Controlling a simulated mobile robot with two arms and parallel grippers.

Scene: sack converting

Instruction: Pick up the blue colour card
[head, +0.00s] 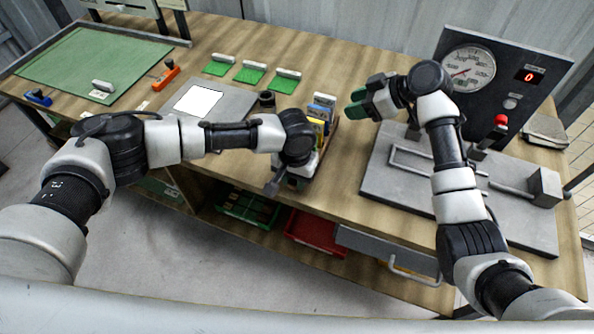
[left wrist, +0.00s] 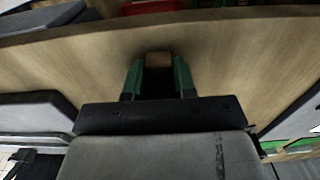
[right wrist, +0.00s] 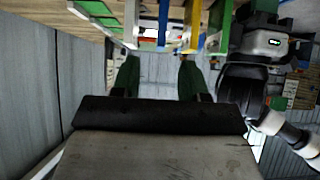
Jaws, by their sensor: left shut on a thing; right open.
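A blue card (head: 325,99) stands upright near the back of the card rack (head: 333,138), behind a yellow card (head: 317,124).
A dark cup (head: 266,98) stands left of the rack. A grey plate with a white sheet (head: 198,101) lies further left. Several green pads (head: 250,74) lie behind. The press with a gauge (head: 468,68) fills the right side. Bare table lies between rack and press.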

